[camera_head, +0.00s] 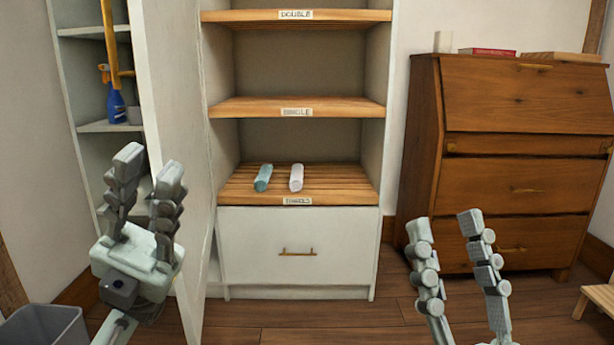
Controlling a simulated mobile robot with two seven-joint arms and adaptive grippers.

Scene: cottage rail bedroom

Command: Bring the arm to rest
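My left gripper (147,196) is raised at the left, in front of the open white cupboard door (172,100). Its fingers point up and stand apart with nothing between them. My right gripper (448,232) is low at the right, in front of the wooden bureau (478,190). Its fingers are also spread and empty. A teal rolled towel (263,178) and a white rolled towel (296,178) lie side by side on the slatted shelf labelled TOWELS (345,188). Both grippers are apart from the towels.
The shelves labelled DOUBLE (350,16) and SINGLE (350,107) look empty. A white drawer (340,245) below is closed. A grey bin (45,325) stands at lower left. A small wooden stool (600,297) is at the right edge. A blue spray bottle (116,107) stands behind the door.

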